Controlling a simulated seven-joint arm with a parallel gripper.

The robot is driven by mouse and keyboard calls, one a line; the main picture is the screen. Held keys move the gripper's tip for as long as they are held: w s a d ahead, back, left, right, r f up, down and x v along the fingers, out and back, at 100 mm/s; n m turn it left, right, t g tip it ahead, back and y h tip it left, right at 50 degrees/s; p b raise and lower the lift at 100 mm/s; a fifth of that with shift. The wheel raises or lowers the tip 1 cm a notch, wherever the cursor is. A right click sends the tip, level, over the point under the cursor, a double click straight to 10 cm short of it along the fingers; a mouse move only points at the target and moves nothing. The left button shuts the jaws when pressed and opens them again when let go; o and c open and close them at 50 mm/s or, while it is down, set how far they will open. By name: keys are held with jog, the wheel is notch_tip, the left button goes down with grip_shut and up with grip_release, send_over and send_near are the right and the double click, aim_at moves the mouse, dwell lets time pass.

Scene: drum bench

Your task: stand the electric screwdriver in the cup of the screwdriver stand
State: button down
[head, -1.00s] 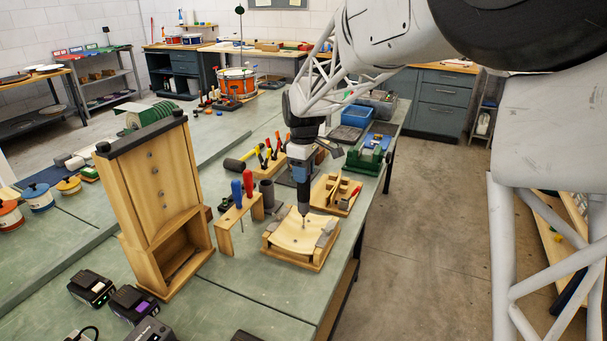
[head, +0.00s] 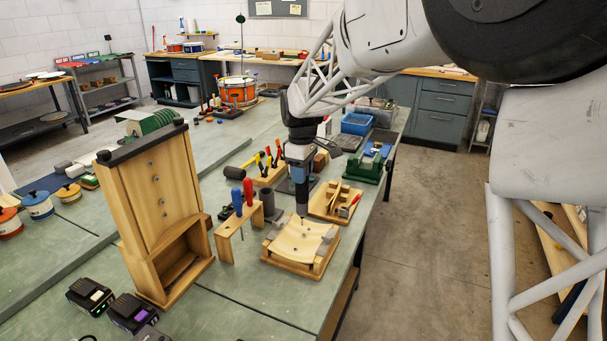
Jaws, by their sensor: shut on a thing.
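My gripper (head: 300,160) points straight down and is shut on the electric screwdriver (head: 302,196). The screwdriver is a dark, slim tool held upright with its bit end down. Its lower end shows in front of the wooden cradle with a curved pale panel (head: 292,241); I cannot tell whether the bit touches it. A small dark grey cup (head: 267,203), probably the cup of the screwdriver stand, is left of the screwdriver. The cup is partly hidden by a wooden holder, and its base is not clear.
The wooden holder (head: 226,246) carries blue and red handled tools near the cup. A tall wooden frame (head: 154,195) stands at the left. A wooden tray (head: 322,209) is just right of the screwdriver.

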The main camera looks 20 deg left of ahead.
jog(key=w+a+r, duration=0.3)
jog(key=w+a, duration=0.1)
jog(key=a, duration=0.5)
jog(key=w+a+r, duration=0.3)
jog(key=w+a, duration=0.2)
jog(key=a, duration=0.3)
jog(key=shift+w+a+r, duration=0.15)
jog(key=shift+a+r, duration=0.25)
jog(key=shift+f, duration=0.1)
jog(key=shift+f, duration=1.85)
notch_tip(320, 180, down, 9)
jog(key=shift+f, duration=0.15)
dwell(2.1)
jog(key=c, duration=0.6)
grip_release()
